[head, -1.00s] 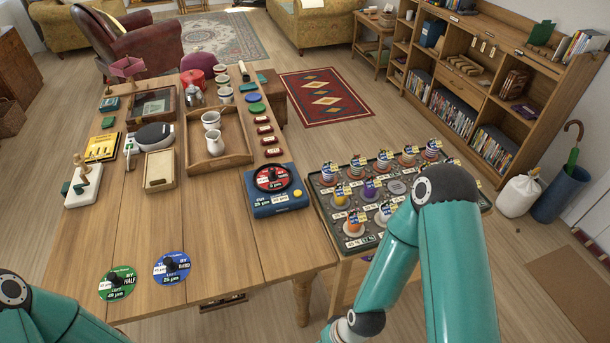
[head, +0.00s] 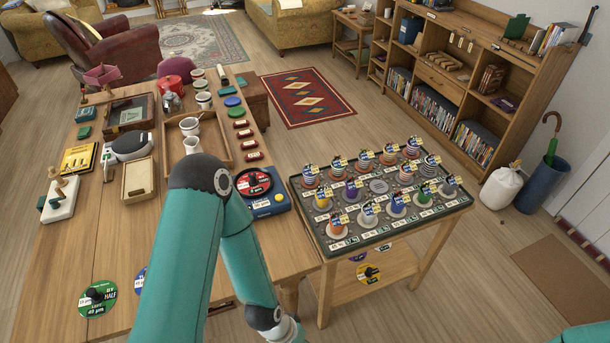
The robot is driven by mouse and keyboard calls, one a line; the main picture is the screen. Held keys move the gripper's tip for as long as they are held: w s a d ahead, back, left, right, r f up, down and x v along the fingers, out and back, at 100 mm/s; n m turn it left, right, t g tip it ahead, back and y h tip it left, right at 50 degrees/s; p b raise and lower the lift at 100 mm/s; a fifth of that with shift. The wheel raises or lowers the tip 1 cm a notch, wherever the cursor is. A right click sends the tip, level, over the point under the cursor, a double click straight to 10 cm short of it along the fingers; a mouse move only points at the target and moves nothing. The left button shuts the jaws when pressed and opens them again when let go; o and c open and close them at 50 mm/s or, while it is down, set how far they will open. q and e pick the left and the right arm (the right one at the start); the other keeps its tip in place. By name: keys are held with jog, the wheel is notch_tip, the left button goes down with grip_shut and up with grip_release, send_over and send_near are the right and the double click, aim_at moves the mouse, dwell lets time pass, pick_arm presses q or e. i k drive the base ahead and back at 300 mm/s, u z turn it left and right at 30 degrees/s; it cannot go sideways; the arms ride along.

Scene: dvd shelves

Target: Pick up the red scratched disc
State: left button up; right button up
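A red disc-shaped piece with a black knob (head: 244,187) sits on a blue machine (head: 269,208) at the table's right edge. I cannot tell whether it is scratched. A dark tray (head: 312,226) right of the table holds several posts with small stacks and coloured tags; no single red scratched disc stands out there. My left arm rises across the table's front, left of the machine, and bends down to the bottom edge; its gripper is outside the picture. Only a piece of my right arm shows at the bottom right corner; its gripper is not seen.
A green labelled disc (head: 97,297) lies on the table's front left; a blue one (head: 139,281) is mostly behind my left arm. A yellow disc (head: 368,273) is on the shelf under the tray. A wooden tray (head: 219,150) with white jugs stands behind.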

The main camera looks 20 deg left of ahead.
aim_at(253, 183)
jog(key=u, duration=0.55)
jog(key=i, duration=0.15)
jog(key=z, duration=1.8)
jog(key=i, duration=0.8)
jog(key=u, duration=3.1)
jog(key=k, duration=0.5)
jog(key=u, duration=0.2)
jog(key=i, duration=0.2)
jog(key=z, duration=0.05)
